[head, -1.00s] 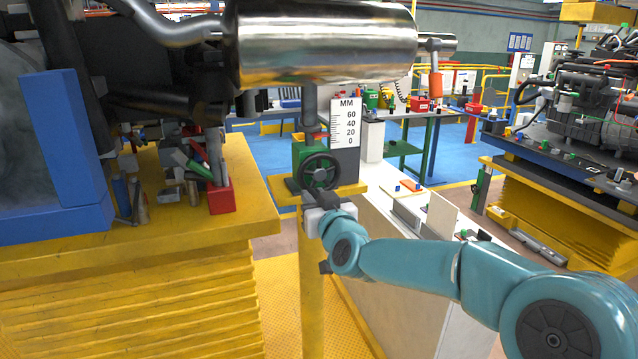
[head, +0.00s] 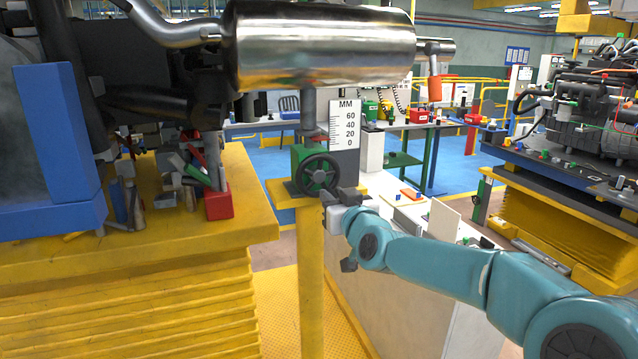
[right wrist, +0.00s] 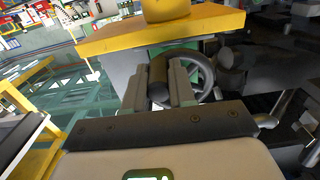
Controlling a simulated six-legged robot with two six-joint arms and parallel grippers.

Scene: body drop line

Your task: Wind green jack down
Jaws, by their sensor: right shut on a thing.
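The green jack (head: 299,158) stands on a yellow post, under a shiny metal cylinder (head: 320,45). Its dark handwheel (head: 306,188) faces me. A white MM scale (head: 343,124) marked 0 to 60 stands behind the jack; I cannot make out a reading. My right gripper (head: 334,198) is at the wheel's lower right. In the right wrist view its fingers (right wrist: 158,92) are shut on the wheel's dark handle (right wrist: 159,80), with the wheel rim (right wrist: 207,75) behind. My left gripper is not in view.
A yellow bench (head: 150,245) at left carries a red bin (head: 219,204) and loose parts. A blue block (head: 62,130) stands at far left. A white counter (head: 400,210) lies behind my right arm. An engine on a yellow lift (head: 540,205) stands at right.

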